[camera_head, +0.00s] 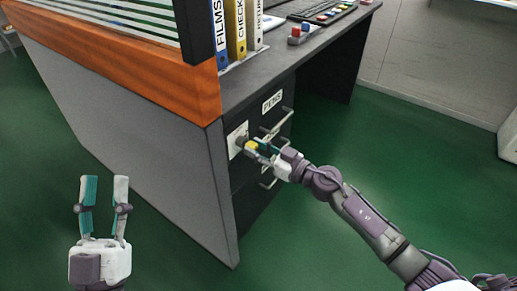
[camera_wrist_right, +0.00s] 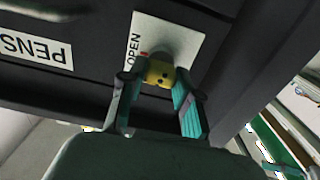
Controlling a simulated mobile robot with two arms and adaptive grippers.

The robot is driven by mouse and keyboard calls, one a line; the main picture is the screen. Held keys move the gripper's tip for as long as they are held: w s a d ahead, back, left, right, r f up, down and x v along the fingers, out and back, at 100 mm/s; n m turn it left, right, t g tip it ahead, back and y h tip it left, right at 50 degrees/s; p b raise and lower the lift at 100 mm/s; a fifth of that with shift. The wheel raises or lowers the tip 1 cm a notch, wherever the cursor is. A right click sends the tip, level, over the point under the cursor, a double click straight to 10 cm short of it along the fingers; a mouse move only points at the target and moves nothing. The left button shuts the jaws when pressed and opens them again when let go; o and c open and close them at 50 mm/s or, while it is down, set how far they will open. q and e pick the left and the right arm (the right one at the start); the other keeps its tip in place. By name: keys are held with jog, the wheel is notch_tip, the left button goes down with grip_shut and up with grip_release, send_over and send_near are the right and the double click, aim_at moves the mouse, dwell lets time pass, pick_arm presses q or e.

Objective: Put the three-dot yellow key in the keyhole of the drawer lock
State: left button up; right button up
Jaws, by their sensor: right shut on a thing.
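My right gripper (camera_head: 257,146) is shut on the yellow key (camera_head: 251,146) in front of the drawer lock. In the right wrist view the yellow key (camera_wrist_right: 159,73) sits between the teal fingertips (camera_wrist_right: 158,88), with small dark dots on its face. The drawer lock (camera_wrist_right: 174,43) is a grey round body on a white plate marked OPEN; the plate (camera_head: 234,137) also shows in the head view. The key overlaps the lock in the picture. The keyhole is hidden, so I cannot tell whether the key is in it. My left gripper (camera_head: 105,182) is open and empty at lower left.
The desk's drawer fronts carry bar handles (camera_head: 277,122) and a PENS label (camera_head: 272,101), close to my right gripper. The desk's grey side panel (camera_head: 140,140) stands between my grippers. Binders (camera_head: 236,30) and a button box (camera_head: 298,36) are on top. Green floor is open at right.

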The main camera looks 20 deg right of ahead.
jog(key=shift+w+a, duration=0.15)
jog(key=o, duration=1)
jog(key=v, duration=1.2)
jog(key=shift+r, duration=0.1)
